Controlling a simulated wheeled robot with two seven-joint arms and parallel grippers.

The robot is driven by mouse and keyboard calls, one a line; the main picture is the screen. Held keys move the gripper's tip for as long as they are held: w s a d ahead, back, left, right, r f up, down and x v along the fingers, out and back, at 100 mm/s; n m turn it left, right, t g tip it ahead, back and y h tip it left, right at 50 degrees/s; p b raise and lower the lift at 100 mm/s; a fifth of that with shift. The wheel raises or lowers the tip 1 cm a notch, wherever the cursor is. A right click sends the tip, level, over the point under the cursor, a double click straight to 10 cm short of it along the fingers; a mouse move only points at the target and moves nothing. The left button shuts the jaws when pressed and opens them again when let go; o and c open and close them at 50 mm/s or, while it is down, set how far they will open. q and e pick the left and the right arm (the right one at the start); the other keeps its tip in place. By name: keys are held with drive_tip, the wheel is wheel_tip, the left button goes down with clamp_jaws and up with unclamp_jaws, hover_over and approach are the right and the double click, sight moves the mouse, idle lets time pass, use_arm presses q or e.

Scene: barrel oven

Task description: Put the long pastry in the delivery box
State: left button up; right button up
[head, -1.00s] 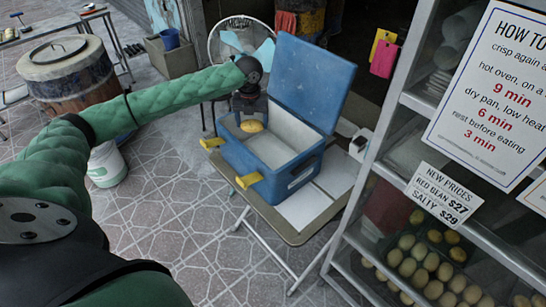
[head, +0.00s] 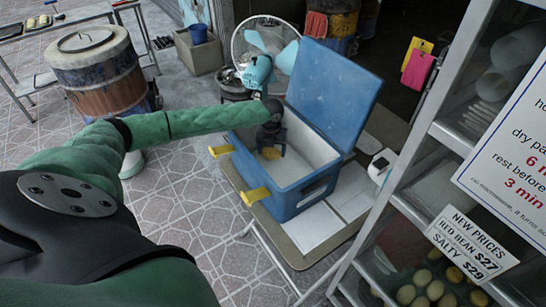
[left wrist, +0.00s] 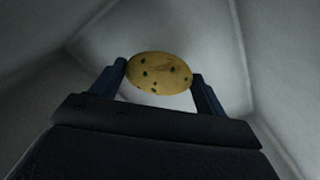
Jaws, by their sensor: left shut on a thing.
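The pastry (left wrist: 160,73) is golden with dark specks; in the left wrist view it sits between the two fingers of my left gripper (left wrist: 161,82), which is shut on it. I cannot tell whether the pastry touches the floor. My right gripper is out of view.
The box stands on a folding table (head: 298,262). A small white device (head: 381,167) is on the table's right. A glass display case (head: 416,208) with several round pastries and price signs fills the right side. A barrel oven (head: 101,72) and a fan (head: 266,45) stand behind.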

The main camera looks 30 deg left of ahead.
sight(272, 163)
use_arm(q)
drive_tip(key=shift+f, duration=0.6)
wheel_tip(272, 163, down, 3)
drive_tip(key=shift+r+p, duration=0.2)
drive_tip(key=shift+p, duration=0.55)
drive_tip(key=shift+f, duration=0.45)
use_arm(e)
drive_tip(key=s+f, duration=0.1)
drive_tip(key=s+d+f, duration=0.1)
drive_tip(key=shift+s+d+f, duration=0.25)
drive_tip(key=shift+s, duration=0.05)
use_arm(q)
drive_tip(key=o, duration=1)
drive_tip(key=shift+f, duration=0.1)
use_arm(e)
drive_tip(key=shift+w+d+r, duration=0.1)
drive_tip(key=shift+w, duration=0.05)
